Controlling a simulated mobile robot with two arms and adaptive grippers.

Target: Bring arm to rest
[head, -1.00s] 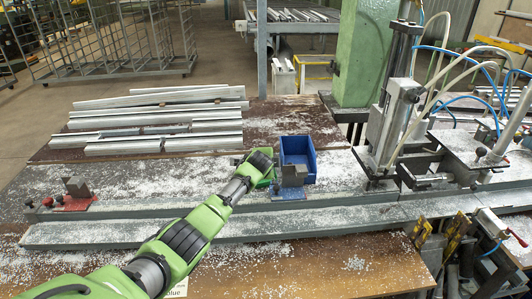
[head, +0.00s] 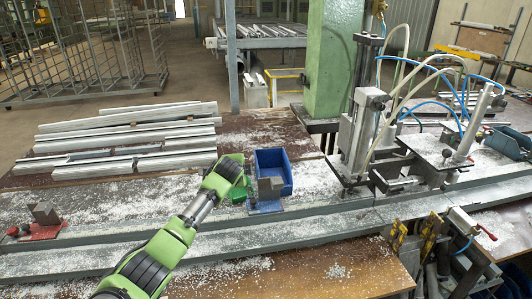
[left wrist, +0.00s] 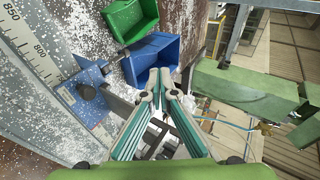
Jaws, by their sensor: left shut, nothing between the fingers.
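My left arm (head: 158,262) reaches in from the lower left of the head view, over the profile rail on the bench. Its green wrist end (head: 226,170) is just left of the blue bin (head: 273,180); the fingers cannot be made out there. In the left wrist view my left gripper (left wrist: 161,82) is shut and empty, its fingertips together. Behind the tips are the blue bin (left wrist: 150,62) and a green bin (left wrist: 131,19). The green bin is mostly hidden behind my wrist in the head view. My right gripper is not in view.
Metal profiles (head: 128,138) lie at the back left of the bench. A red-based stop (head: 40,231) and a blue-based stop (head: 267,206) sit by the rail. A clamp machine (head: 362,120) with hoses stands right, near a green post (head: 331,60).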

